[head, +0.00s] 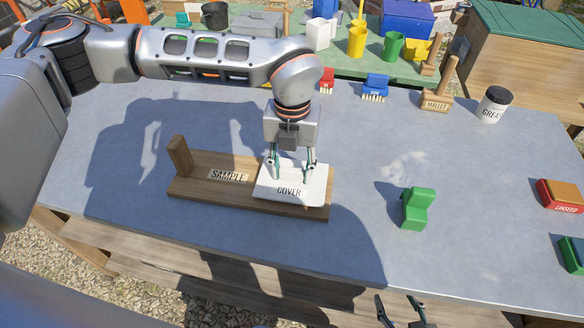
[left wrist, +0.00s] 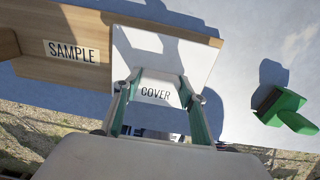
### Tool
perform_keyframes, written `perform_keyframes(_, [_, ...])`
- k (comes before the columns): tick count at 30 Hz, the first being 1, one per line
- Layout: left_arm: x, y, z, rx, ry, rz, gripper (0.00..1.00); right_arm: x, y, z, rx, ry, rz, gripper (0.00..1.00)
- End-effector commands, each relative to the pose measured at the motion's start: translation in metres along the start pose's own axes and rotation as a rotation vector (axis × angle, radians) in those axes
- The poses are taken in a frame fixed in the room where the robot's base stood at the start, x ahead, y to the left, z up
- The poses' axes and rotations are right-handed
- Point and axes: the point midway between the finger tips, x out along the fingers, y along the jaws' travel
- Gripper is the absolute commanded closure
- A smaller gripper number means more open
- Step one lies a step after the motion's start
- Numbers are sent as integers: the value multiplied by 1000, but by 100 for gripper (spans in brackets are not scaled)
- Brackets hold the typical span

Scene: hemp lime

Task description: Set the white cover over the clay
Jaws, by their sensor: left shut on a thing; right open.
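The white cover (head: 308,186), labelled COVER, sits at the right end of a wooden board (head: 215,196) labelled SAMPLE. My left gripper (head: 289,168) is above the cover and shut on it; the left wrist view shows its two fingers (left wrist: 157,95) either side of the label on the white cover (left wrist: 180,55). No clay shows; whether it lies under the cover is hidden. My right gripper (head: 400,311) is open and empty at the bottom edge of the head view, in front of the table.
A green block-shaped thing (head: 416,212) stands right of the board. The grey tabletop (head: 350,250) is clear around the board.

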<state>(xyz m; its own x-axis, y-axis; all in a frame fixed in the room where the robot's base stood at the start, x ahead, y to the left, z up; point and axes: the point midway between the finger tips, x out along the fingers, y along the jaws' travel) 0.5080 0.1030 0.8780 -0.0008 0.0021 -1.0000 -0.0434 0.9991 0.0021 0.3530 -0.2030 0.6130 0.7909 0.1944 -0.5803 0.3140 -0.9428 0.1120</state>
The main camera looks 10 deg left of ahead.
Motion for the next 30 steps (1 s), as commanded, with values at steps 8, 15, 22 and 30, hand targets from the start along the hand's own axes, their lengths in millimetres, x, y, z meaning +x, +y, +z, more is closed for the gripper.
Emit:
perform_keyframes(8, [3,0,0,0,0,0,81,1,0,2,0,-1,-1,49])
perform_keyframes(15, [6,0,0,0,0,0,81,1,-1,3,0,-2,-1,49])
perform_keyframes(22, [6,0,0,0,0,0,17,1,-1,3,0,-2,-1,49])
perform_keyframes(30, [6,0,0,0,0,0,4,1,-1,3,0,-3,-2,49])
